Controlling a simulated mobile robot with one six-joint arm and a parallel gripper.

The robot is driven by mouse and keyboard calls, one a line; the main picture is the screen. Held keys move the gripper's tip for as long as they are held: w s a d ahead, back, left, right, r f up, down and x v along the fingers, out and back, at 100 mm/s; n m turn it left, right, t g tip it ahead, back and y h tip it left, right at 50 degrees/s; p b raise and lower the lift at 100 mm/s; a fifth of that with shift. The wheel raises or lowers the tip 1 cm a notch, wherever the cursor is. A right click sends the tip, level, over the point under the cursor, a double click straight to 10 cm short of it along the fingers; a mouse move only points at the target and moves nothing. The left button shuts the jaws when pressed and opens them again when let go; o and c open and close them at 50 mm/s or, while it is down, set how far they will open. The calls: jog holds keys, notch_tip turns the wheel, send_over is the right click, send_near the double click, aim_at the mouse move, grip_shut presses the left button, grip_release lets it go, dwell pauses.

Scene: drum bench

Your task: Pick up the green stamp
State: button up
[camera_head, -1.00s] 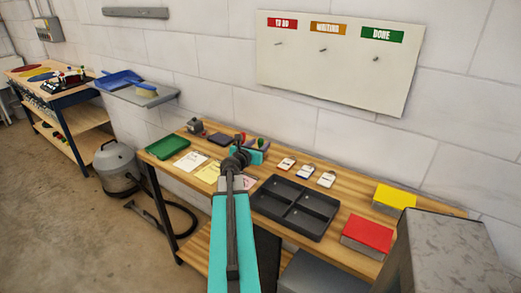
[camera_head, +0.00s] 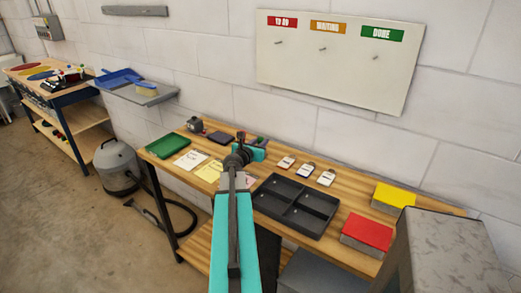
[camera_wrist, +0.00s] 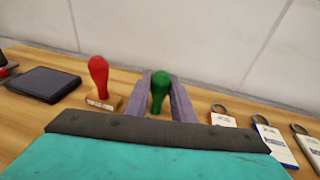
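The green stamp (camera_wrist: 160,90) stands upright on the bench in the wrist view, its round handle showing between my two fingers. Its base is hidden behind my gripper's body. In the head view its handle (camera_head: 262,140) is small and partly covered by my arm. My gripper (camera_wrist: 163,92) is open, with one finger on each side of the handle. Whether either finger touches it, I cannot tell. A red stamp (camera_wrist: 98,75) on a wooden base stands just left of my left finger.
A dark ink pad (camera_wrist: 45,84) lies left of the red stamp. Several ringed tags (camera_head: 307,170) lie to the right. A dark divided tray (camera_head: 268,207), a green tray (camera_head: 167,145), paper notes (camera_head: 190,161), and red (camera_head: 367,234) and yellow (camera_head: 396,194) boxes occupy the bench (camera_head: 348,195).

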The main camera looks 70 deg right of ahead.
grip_shut()
jog(key=shift+r, duration=0.15)
